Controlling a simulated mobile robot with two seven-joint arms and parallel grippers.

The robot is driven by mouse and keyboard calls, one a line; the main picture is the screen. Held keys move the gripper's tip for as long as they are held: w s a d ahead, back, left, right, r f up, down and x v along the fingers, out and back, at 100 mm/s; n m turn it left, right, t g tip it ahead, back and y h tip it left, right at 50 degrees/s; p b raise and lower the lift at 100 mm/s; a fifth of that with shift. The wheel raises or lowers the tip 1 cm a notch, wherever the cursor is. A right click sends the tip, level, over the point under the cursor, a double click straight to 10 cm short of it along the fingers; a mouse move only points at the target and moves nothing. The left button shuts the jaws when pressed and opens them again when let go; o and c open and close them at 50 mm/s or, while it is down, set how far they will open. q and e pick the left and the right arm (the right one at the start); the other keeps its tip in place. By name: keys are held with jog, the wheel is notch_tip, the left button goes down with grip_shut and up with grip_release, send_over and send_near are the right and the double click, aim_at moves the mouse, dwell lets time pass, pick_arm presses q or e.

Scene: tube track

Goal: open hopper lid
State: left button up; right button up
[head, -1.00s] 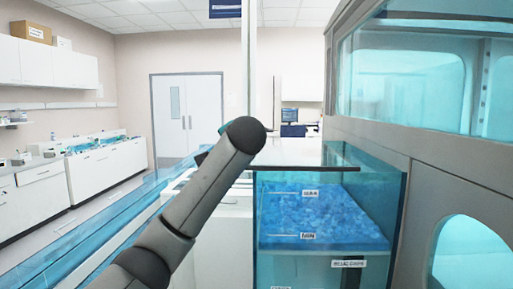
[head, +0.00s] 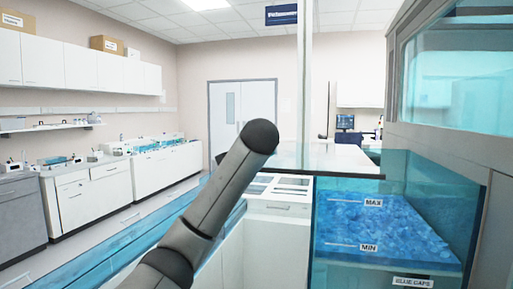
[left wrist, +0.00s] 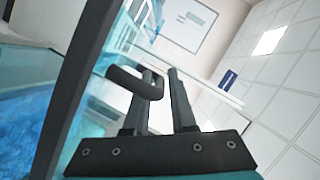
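The hopper (head: 335,235) is a clear blue-tinted bin at the right of the head view, holding blue caps (head: 385,225). Its lid (head: 345,175) is a flat see-through plate with a dark edge; it lies across the hopper's left part and juts out past its left wall. The right part of the top looks uncovered. My left arm hides its own gripper in the head view. In the left wrist view, the left gripper (left wrist: 161,73) has its fingers apart. A dark loop handle (left wrist: 120,82) crosses the left finger. My right gripper is out of view.
A grey-framed machine (head: 430,115) with clear windows stands behind and right of the hopper. A white counter (head: 265,232) is left of the hopper, and a long blue glassy surface (head: 115,258) runs along the lower left. White cabinets line the left wall.

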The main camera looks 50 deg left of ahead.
pick_arm(q)
jog(key=shift+o, duration=1.4)
jog(key=shift+s+d, duration=0.25)
jog(key=shift+d, duration=0.15)
jog(key=p+v, duration=0.5)
jog(key=v, duration=0.9)
jog(key=shift+d, duration=0.1)
